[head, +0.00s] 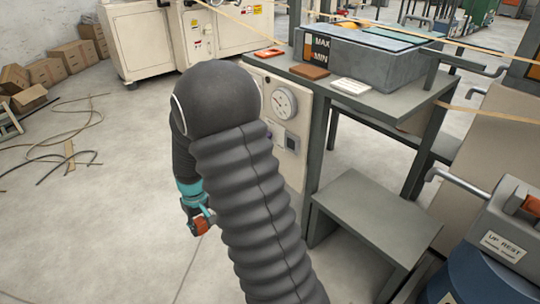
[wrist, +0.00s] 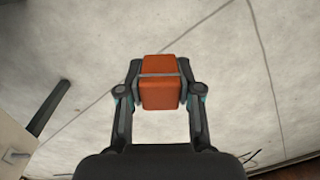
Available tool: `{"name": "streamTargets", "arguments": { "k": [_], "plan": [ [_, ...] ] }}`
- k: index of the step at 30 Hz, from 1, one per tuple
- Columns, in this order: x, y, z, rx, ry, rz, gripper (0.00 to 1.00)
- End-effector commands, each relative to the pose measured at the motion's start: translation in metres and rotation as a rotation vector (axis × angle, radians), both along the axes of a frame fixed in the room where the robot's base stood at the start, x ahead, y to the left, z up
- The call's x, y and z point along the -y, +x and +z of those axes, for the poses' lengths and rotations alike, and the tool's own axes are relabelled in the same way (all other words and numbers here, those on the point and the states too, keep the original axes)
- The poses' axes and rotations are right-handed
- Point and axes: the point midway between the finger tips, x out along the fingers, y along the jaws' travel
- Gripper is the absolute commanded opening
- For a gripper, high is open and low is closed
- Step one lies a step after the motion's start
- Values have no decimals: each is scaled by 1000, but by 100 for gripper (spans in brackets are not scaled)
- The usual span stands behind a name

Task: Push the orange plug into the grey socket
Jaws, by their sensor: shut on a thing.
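My gripper (head: 196,212) hangs low, left of my dark arm in the head view, over open floor. It is shut on the orange plug (head: 202,226). A grey socket-like fitting (head: 291,141) sits on the pale panel below the round gauge, partly lit and small. The plug is apart from it, to its left and lower in the head view. My arm stands between them in the picture.
The panel (head: 297,170) with the gauge (head: 284,102) is fixed beside a grey table (head: 390,97) holding a grey bin (head: 365,58). A low grey step (head: 375,222) juts out below. Hoses (head: 75,140) and cardboard boxes (head: 70,60) lie left. Floor around my gripper is clear.

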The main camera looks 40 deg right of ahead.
Motion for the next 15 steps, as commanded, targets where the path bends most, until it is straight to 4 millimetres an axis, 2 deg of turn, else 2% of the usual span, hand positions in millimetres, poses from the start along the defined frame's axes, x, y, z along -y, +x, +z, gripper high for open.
{"name": "streamTargets", "arguments": {
  "k": [8, 15],
  "plan": [
    [37, -15, -7, -33, 111, 309, 4],
    [81, -27, -9, -131, 253, 707, 4]
  ]
}}
